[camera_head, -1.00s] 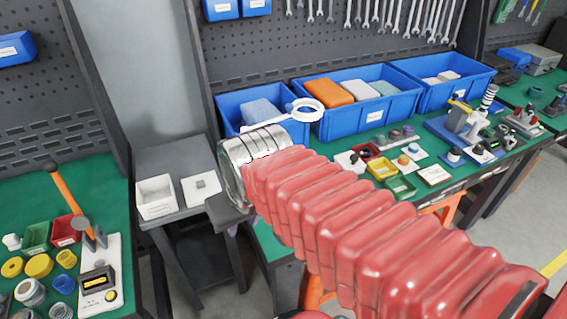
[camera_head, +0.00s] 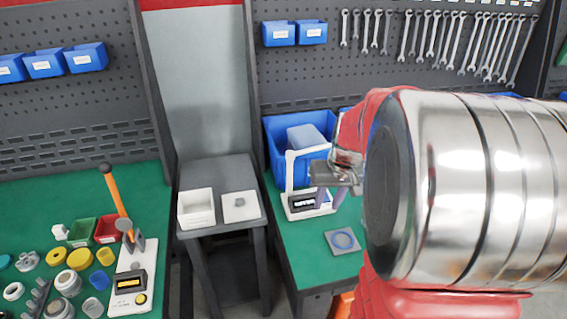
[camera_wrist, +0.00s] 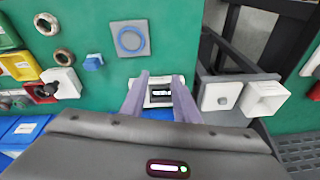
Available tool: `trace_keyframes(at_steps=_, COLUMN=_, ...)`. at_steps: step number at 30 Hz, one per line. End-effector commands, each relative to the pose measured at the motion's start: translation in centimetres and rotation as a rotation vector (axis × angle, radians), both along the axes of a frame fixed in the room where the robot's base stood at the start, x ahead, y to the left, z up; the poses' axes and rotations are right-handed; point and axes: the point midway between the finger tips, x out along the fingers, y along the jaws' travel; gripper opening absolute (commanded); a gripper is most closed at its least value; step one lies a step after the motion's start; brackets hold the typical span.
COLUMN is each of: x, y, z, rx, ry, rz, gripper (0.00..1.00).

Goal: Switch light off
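A white lamp-like device (camera_head: 291,172) stands on the green bench, with an upright white post and an arm reaching right. Its base (camera_head: 305,213) carries a small dark display; the ring head is hidden behind my arm. My gripper (camera_head: 330,202) is beside and partly in front of this base, its two purple fingers pointing down. In the wrist view the fingers are spread, with the white base and its display (camera_wrist: 161,92) in line with the gap between them. Nothing is held. I see no clear contact. Whether the light is lit cannot be told.
A grey square plate with a blue ring (camera_head: 342,242) lies in front of the device. A blue bin (camera_head: 275,155) stands behind. A grey side table holds a white box (camera_head: 197,209) and a white plate with a grey knob (camera_head: 240,206). The left bench is crowded.

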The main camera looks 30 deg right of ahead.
Motion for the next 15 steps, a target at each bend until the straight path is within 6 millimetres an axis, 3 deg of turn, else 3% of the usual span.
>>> trace_keyframes(at_steps=3, x=1.2, y=-2.8, z=-1.0, rx=-0.001, ry=-0.01, rz=-0.005, gripper=0.28)
trace_keyframes(at_steps=9, x=3.2, y=-6.3, z=-1.7, rx=-0.02, ry=-0.042, rz=0.02, gripper=0.28)
trace_keyframes(at_steps=15, x=6.7, y=-8.8, z=0.4, rx=-0.093, ry=-0.121, rz=0.115, gripper=0.28)
